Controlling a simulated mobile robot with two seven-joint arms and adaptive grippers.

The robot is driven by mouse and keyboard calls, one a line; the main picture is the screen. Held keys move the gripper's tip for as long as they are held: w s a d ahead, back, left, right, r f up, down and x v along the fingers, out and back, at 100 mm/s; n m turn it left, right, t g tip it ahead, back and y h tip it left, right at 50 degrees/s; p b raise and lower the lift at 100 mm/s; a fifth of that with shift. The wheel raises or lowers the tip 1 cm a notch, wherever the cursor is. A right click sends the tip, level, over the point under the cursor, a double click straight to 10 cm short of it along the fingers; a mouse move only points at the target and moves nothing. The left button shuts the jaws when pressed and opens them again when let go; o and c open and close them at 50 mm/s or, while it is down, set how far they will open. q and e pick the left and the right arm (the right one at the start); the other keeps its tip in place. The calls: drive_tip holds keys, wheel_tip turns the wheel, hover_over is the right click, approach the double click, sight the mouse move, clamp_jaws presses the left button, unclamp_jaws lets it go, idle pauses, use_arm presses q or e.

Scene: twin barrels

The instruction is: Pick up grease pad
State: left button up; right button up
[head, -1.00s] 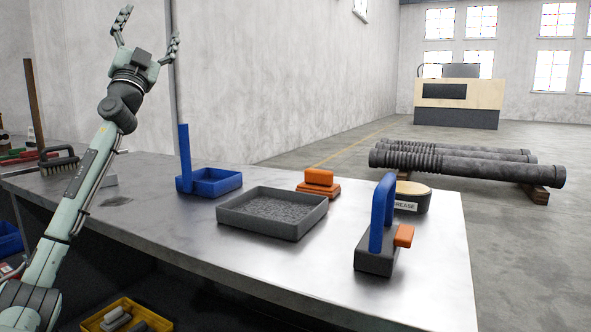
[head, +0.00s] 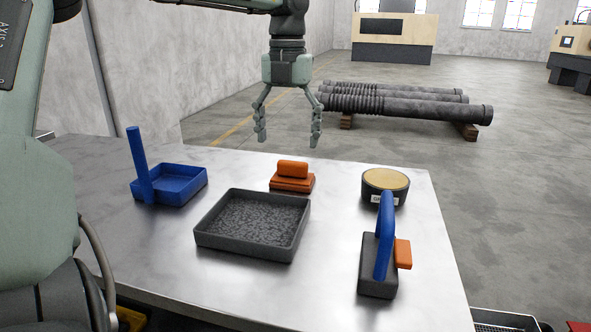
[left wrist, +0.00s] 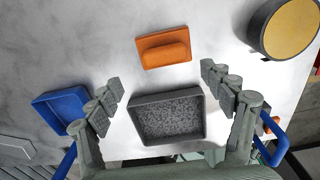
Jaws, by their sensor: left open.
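An orange pad with a block-shaped grip on top (head: 292,178) lies on the metal table, behind the dark tray. I take it for the grease pad. In the left wrist view it (left wrist: 163,47) is seen from above, ahead of and between the fingertips. My left gripper (head: 289,138) points down with its fingers spread, empty, above the table's back part near the pad. It also shows in the left wrist view (left wrist: 160,86), apart from the pad. A round dark tin with a tan top (head: 386,182) and a partly hidden label stands to the pad's right. My right gripper is not in view.
A dark tray with grey grainy contents (head: 206,233) stands in front of the pad. A blue tray with an upright handle (head: 192,184) is at left. A dark block with a blue handle and orange piece (head: 379,265) stands front right. Bare table lies between them.

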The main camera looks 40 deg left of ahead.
use_arm(q)
drive_tip(key=f, duration=0.4)
drive_tip(key=w+f, duration=0.1)
drive_tip(key=f, duration=0.1)
drive_tip(key=shift+d+f+p, duration=0.2)
drive_tip(key=shift+f+p, duration=0.05)
drive_tip(key=shift+p, duration=0.1)
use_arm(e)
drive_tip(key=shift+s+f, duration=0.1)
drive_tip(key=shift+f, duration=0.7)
use_arm(q)
drive_tip(key=c, duration=1.3)
drive_tip(key=shift+o, duration=0.2)
drive_tip(key=shift+r, duration=0.15)
wheel_tip(320, 180, up, 16)
wheel_tip(320, 180, up, 11)
drive_tip(key=p, duration=0.2)
hover_over(292, 162)
drive_tip(key=shift+w+r, duration=0.1)
drive_tip(key=shift+r, duration=0.25)
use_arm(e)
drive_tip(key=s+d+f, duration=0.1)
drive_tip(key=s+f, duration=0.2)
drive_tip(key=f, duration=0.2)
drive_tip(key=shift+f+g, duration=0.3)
